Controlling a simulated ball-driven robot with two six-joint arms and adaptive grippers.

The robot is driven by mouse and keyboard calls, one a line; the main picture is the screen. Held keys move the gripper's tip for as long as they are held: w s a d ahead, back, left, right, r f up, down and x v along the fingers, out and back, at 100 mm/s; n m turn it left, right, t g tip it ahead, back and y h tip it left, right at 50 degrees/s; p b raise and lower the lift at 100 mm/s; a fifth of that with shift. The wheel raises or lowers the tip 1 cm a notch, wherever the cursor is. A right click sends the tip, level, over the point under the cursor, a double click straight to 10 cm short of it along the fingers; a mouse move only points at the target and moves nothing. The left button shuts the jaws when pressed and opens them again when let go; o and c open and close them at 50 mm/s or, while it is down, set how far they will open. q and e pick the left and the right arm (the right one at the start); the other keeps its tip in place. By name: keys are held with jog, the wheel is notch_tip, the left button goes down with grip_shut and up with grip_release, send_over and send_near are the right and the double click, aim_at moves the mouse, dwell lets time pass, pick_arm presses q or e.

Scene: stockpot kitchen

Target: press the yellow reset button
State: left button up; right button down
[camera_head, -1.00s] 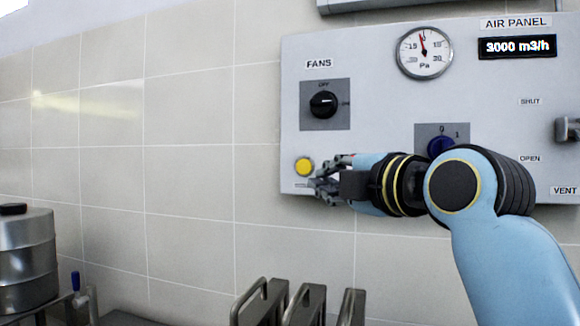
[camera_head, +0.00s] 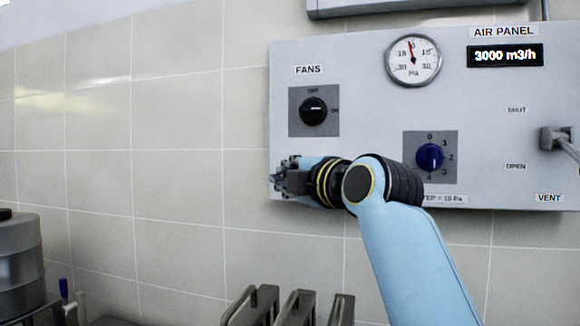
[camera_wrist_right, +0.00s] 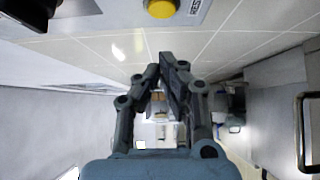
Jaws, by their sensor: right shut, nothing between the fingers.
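The yellow reset button (camera_wrist_right: 161,8) shows at the top edge of the right wrist view, set in the panel, with part of a label beside it. In the head view it is hidden behind my right gripper (camera_head: 280,177), which is in front of the panel's lower left corner. In the right wrist view the right gripper's fingers (camera_wrist_right: 165,62) are closed together with nothing between them. They point toward the tiled wall, below the button in the picture, and a gap shows between them. Contact with the panel cannot be told. My left gripper is not in view.
The grey air panel (camera_head: 370,120) carries a black fans knob (camera_head: 313,111), a blue knob (camera_head: 430,157), a gauge (camera_head: 413,60) and a lever (camera_head: 556,139). Metal handles (camera_head: 297,305) stand below. A steel pot (camera_head: 20,265) is at lower left. The tiled wall is clear.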

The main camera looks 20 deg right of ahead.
jog(key=w, duration=0.1)
jog(key=w+d+p, duration=0.1)
jog(key=w, duration=0.1)
jog(key=w+d, duration=0.1)
jog(key=shift+w, duration=0.2)
